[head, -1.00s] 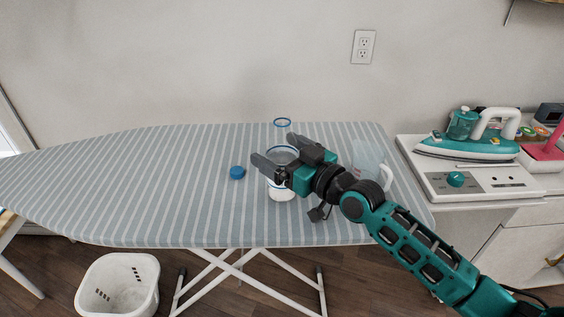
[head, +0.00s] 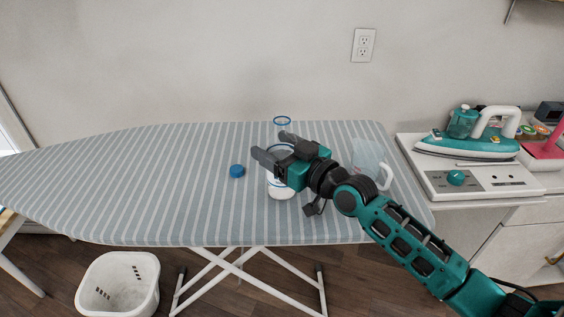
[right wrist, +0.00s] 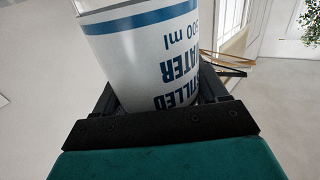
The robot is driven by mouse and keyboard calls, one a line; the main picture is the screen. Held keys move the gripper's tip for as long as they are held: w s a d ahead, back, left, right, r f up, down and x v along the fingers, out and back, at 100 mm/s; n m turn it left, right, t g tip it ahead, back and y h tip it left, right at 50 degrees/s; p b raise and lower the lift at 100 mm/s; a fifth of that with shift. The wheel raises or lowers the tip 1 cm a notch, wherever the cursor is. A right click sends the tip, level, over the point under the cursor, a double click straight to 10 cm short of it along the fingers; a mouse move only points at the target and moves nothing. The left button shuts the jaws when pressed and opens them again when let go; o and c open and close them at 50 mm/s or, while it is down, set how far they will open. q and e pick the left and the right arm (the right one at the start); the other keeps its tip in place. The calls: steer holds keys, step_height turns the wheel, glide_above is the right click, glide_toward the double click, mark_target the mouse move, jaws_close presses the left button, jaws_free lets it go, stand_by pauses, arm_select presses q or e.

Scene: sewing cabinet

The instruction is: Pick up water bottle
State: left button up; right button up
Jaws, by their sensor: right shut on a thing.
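The water bottle (head: 281,190) is clear and white with a blue rim at its open top. It stands upright at the ironing board's middle right in the head view. My right gripper (head: 272,147) is shut on the bottle's body, with a finger on either side. In the right wrist view the bottle (right wrist: 150,60) fills the space between the fingers, and its blue lettering reads water and 500 ml. The head view does not clearly show whether its base touches the board. My left gripper is not in view.
A blue cap (head: 237,171) lies on the striped ironing board (head: 150,190), left of the bottle. A clear jug (head: 368,158) stands close on the right, behind my right arm. A teal iron (head: 468,145) rests on the side cabinet. A white basket (head: 118,287) stands on the floor. The board's left is clear.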

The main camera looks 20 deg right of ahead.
steer(key=shift+c, duration=1)
steer(key=shift+r, duration=0.2)
